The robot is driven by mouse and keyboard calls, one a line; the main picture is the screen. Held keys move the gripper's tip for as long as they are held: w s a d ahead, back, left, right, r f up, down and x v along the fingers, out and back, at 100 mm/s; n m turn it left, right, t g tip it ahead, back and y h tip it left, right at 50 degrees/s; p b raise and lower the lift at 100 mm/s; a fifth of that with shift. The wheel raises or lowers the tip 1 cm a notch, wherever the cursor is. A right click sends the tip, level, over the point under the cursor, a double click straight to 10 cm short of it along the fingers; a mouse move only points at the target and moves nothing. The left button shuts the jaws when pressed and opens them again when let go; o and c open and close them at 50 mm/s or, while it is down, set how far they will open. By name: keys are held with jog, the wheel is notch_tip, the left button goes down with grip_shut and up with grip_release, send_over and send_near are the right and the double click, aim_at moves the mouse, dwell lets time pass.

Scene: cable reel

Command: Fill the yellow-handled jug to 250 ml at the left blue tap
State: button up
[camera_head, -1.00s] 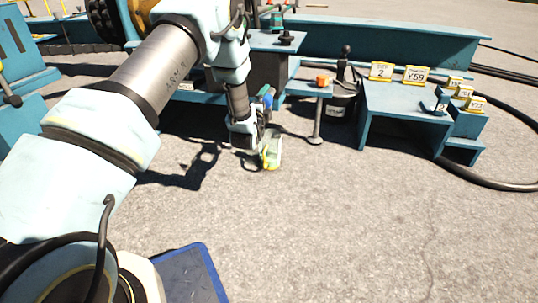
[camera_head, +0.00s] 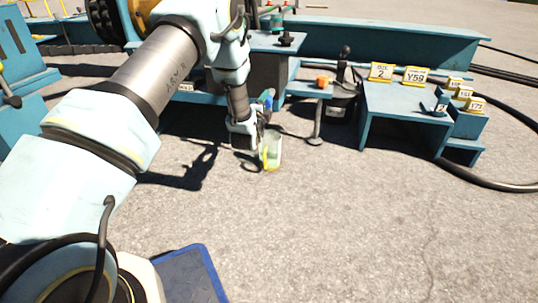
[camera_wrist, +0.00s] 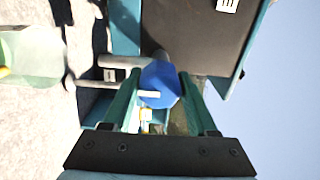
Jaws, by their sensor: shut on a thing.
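The jug (camera_head: 274,151) is pale, see-through and greenish, with a yellow handle side. In the head view it is just below and right of my gripper (camera_head: 266,110). In the wrist view the jug (camera_wrist: 30,55) is cut off at the left edge, apart from my fingers. A blue tap knob (camera_wrist: 160,82) with a white mark lies between my two teal fingers, and my gripper (camera_wrist: 160,92) is shut on it. The knob shows as a small blue patch in the head view (camera_head: 268,96). The jug's water level and scale marks cannot be read.
A teal bench (camera_head: 400,97) with yellow-framed number signs stands to the right. An orange item (camera_head: 323,81) sits on a small teal shelf beside a dark bucket (camera_head: 341,103). A black hose (camera_head: 505,186) curves at the far right.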

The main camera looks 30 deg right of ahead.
jog(key=n, duration=0.5)
jog(key=shift+n, duration=0.3)
jog(key=n, duration=0.5)
jog(key=shift+n, duration=0.3)
jog(key=m, duration=0.4)
jog(key=shift+s+d+p, duration=0.15)
jog(key=shift+s+p, duration=0.05)
jog(key=shift+p, duration=0.15)
jog(key=m, duration=0.6)
jog(key=shift+w, duration=0.1)
jog(key=o, duration=0.8)
jog(key=shift+w+a+m, duration=0.1)
jog(key=shift+a+m, duration=0.1)
jog(key=shift+m, duration=0.2)
jog(key=o, duration=0.6)
jog(key=shift+o, duration=0.2)
